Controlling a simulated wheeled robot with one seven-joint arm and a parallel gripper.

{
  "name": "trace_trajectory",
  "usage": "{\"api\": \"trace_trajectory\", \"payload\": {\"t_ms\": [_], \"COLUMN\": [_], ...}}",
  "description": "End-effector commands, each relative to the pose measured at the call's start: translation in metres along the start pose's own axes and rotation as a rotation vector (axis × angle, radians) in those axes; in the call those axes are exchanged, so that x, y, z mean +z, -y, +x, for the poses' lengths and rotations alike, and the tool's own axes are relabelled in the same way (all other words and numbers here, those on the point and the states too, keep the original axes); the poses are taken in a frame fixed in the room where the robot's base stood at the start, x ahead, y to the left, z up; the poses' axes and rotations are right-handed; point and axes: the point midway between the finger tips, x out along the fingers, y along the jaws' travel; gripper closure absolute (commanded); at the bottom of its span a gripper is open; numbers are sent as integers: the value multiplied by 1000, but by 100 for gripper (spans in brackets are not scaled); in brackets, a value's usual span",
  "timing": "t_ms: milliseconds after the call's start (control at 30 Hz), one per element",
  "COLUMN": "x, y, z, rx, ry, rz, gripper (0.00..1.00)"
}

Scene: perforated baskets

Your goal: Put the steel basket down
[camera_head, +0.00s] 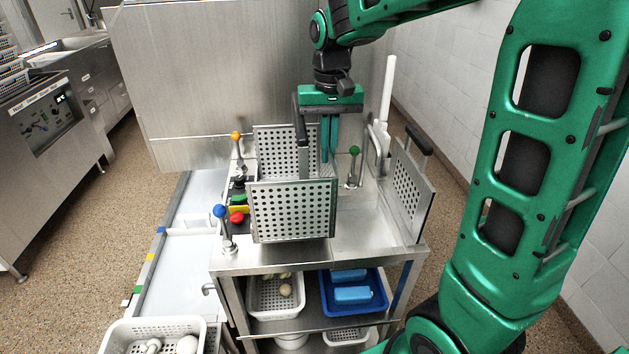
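The steel basket (292,211) is a perforated metal box near the front middle of the steel bench. Its front and back walls show, and it looks upright. A dark upright bar, perhaps its handle, rises at its middle. My gripper (328,158) points straight down over the basket's right part, with its two teal fingers close together and their tips at or inside the basket. What lies between the fingers cannot be made out. Whether the basket's underside touches the bench top (362,228) is hidden by its front wall.
A perforated panel with a black handle (409,190) stands at the bench's right edge. Levers with blue (219,211), orange (236,136) and green (354,151) knobs and coloured buttons (237,208) flank the basket. White (276,310) and blue (354,308) bins sit below.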

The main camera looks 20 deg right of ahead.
Motion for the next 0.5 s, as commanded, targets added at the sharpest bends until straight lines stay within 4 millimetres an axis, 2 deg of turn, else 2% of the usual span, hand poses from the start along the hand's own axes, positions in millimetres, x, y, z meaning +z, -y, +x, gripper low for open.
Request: {"api": "trace_trajectory", "payload": {"t_ms": [100, 333, 500], "x": [0, 0, 0], "y": [0, 0, 0], "z": [13, 27, 48], "rx": [0, 0, 0], "ry": [-1, 0, 1], "rz": [1, 1, 1], "gripper": [100, 100, 100]}}
